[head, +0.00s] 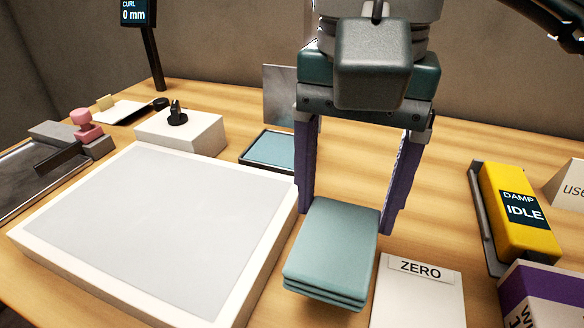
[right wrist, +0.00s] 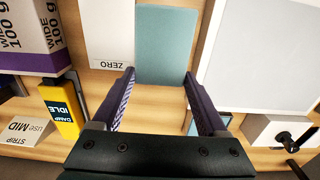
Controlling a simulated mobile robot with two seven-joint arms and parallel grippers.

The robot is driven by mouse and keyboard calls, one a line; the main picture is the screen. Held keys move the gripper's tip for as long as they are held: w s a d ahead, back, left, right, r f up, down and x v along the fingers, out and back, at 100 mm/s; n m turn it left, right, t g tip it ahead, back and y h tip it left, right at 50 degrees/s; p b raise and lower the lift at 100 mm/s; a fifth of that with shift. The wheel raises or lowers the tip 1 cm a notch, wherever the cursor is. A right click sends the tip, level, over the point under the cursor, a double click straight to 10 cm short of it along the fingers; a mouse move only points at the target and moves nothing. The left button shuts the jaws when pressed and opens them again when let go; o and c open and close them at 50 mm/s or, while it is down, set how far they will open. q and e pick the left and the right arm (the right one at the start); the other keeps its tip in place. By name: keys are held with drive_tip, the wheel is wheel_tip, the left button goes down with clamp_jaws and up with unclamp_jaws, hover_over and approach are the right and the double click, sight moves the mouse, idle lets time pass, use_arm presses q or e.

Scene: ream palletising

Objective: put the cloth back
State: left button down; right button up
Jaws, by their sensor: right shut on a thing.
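The cloth (head: 334,252) is a folded teal pad in several layers, between the white panel and the ZERO card in the head view. My right gripper (head: 346,215) points down and is shut on the cloth, with a purple finger at each side of its far end. The right wrist view shows the cloth (right wrist: 167,45) reaching out past the fingertips (right wrist: 160,84). I cannot tell how far it is above the table. A shallow dark-rimmed tray with a teal floor (head: 270,150) lies behind, left of the gripper. My left gripper is not in view.
A large white panel (head: 160,215) fills the left front. The ZERO card (head: 418,295) lies right of the cloth. A yellow DAMP IDLE device (head: 515,210) and a purple-white pack (head: 545,290) stand at the right. A white block with a black knob (head: 180,130) stands near the tray. Wood right of the gripper is clear.

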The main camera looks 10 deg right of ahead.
sight(346, 209)
drive_tip(key=shift+f, duration=3.6)
drive_tip(key=shift+f+b, duration=0.2)
drive_tip(key=shift+b, duration=0.15)
drive_tip(key=o, duration=1.4)
drive_tip(key=shift+d+r, duration=0.1)
drive_tip(key=shift+r, duration=0.4)
wheel_tip(346, 209, up, 12)
drive_tip(key=shift+f, duration=0.25)
